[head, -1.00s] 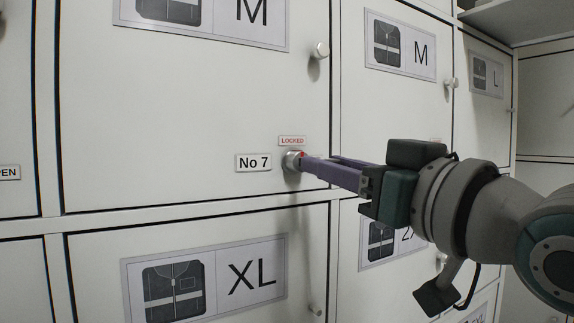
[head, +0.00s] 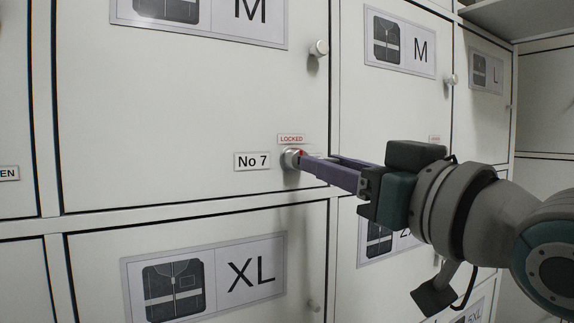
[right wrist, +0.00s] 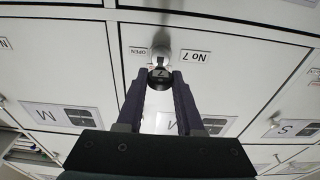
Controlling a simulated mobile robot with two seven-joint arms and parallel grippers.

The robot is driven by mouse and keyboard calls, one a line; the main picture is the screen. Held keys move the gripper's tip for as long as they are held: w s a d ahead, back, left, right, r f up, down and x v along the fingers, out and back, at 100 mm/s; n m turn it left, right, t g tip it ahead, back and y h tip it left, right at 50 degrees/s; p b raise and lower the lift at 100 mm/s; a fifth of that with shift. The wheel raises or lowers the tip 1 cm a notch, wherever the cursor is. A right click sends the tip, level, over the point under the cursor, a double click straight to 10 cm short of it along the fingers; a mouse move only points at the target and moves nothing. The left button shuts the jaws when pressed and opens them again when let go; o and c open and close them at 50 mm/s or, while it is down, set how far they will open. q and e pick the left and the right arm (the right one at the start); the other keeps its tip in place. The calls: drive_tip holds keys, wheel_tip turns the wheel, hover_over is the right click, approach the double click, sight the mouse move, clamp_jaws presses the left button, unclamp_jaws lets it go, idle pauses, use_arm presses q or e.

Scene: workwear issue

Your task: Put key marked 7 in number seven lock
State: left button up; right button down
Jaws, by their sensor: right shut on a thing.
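The No 7 lock (head: 291,159) is a round silver cylinder with a red mark, beside the "No 7" plate (head: 253,161) and below a red "LOCKED" label (head: 292,139). It also shows in the upside-down right wrist view (right wrist: 161,56). My right gripper (head: 303,161) reaches in from the right, its purple fingers at the lock. In the right wrist view it is shut on a key with a dark head (right wrist: 160,77) marked 7. The key head sits right in front of the lock face; its shaft is hidden, so the depth cannot be told. My left gripper is out of view.
Door knobs stick out nearby, one above the lock (head: 319,48) and one below (head: 314,306). White locker doors with size cards, such as the XL card (head: 205,279), surround it.

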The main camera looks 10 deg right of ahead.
drive_tip(key=shift+w+a, duration=0.1)
drive_tip(key=shift+w, duration=0.1)
drive_tip(key=shift+w+p, duration=0.15)
drive_tip(key=shift+p, duration=0.15)
idle(0.8)
drive_tip(key=shift+w+a, duration=0.15)
drive_tip(key=shift+w, duration=0.25)
idle(0.5)
drive_tip(key=shift+w+a+p, duration=0.15)
drive_tip(key=shift+w+p, duration=0.15)
drive_tip(key=shift+p, duration=0.05)
idle(0.5)
drive_tip(key=shift+w, duration=0.15)
idle(0.6)
drive_tip(key=shift+w+a, duration=0.15)
drive_tip(key=shift+w, duration=0.15)
idle(0.3)
drive_tip(key=shift+p, duration=0.3)
